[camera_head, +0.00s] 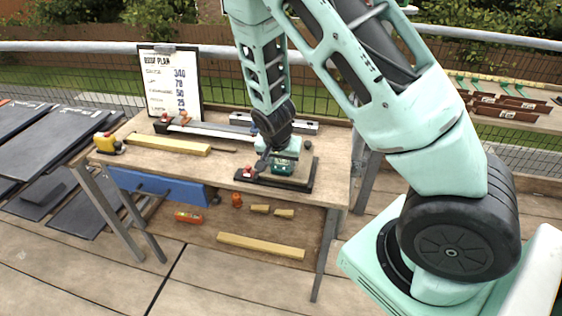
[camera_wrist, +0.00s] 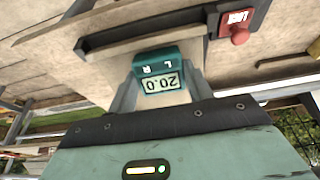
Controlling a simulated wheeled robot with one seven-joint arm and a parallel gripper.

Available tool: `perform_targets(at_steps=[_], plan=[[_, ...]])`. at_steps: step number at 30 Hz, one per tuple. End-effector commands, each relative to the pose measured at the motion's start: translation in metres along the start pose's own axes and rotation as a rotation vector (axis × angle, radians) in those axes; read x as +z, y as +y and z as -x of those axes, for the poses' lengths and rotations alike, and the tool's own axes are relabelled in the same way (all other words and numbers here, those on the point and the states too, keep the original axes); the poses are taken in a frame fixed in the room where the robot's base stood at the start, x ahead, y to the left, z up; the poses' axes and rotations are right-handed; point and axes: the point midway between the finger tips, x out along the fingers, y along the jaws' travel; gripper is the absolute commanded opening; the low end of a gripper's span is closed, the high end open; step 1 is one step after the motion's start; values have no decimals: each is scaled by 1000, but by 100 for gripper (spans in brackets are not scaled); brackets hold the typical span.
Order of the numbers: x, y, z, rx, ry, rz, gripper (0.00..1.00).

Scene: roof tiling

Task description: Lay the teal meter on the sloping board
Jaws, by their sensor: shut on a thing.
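The teal meter (camera_wrist: 160,75) is between my gripper's two fingers (camera_wrist: 160,90) in the wrist view. Its display reads 20.0, upside down in this view, with the letters L and R beside it. My gripper is shut on it. In the head view my gripper (camera_head: 279,158) points down over the right part of the workbench, with the meter (camera_head: 284,167) below it. The sloping board (camera_head: 303,168) sits there in a dark frame with a red lock knob; its pale surface also shows behind the meter in the wrist view (camera_wrist: 112,37). I cannot tell whether meter and board touch.
The workbench (camera_head: 225,164) also holds a yellow tape measure (camera_head: 106,143), a wooden batten (camera_head: 155,145), a long metal rail (camera_head: 212,131) and a clipboard plan (camera_head: 171,82). A lower shelf (camera_head: 200,231) carries a level and wood pieces. Dark roof panels lie left.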

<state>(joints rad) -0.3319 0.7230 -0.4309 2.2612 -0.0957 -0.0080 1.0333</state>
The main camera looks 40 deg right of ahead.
Motion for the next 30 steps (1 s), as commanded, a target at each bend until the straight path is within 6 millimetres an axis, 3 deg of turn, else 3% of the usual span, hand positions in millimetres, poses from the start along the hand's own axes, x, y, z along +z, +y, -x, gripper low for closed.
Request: perform_targets(at_steps=[23,24,26,30], plan=[[8,0,0,0,0,0,32],[8,0,0,0,0,0,59],[8,0,0,0,0,0,75],[8,0,0,0,0,0,76]])
